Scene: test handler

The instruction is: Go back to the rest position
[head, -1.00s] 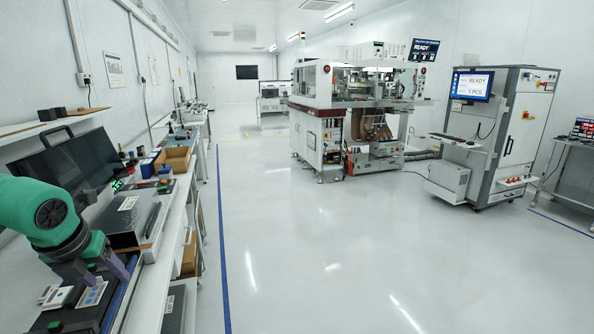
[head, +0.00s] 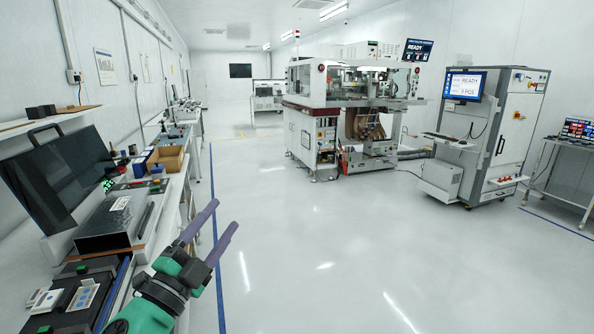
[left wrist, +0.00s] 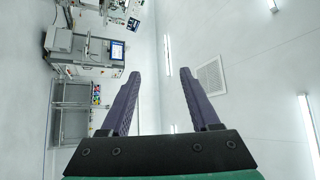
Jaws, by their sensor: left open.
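My left gripper (head: 217,232) has a green wrist and two purple fingers. In the head view it is over the floor just right of the workbench, pointing up and to the right. The fingers are spread apart with nothing between them. The left wrist view also shows the two fingers (left wrist: 159,73) apart and empty, with the wall and ceiling beyond. My right gripper is not in view.
The workbench along the left wall holds a silver box (head: 110,221), an open dark case (head: 62,178) and a cardboard box (head: 166,158). A large machine (head: 345,105) and a grey cabinet (head: 500,135) stand farther off. The middle floor is clear.

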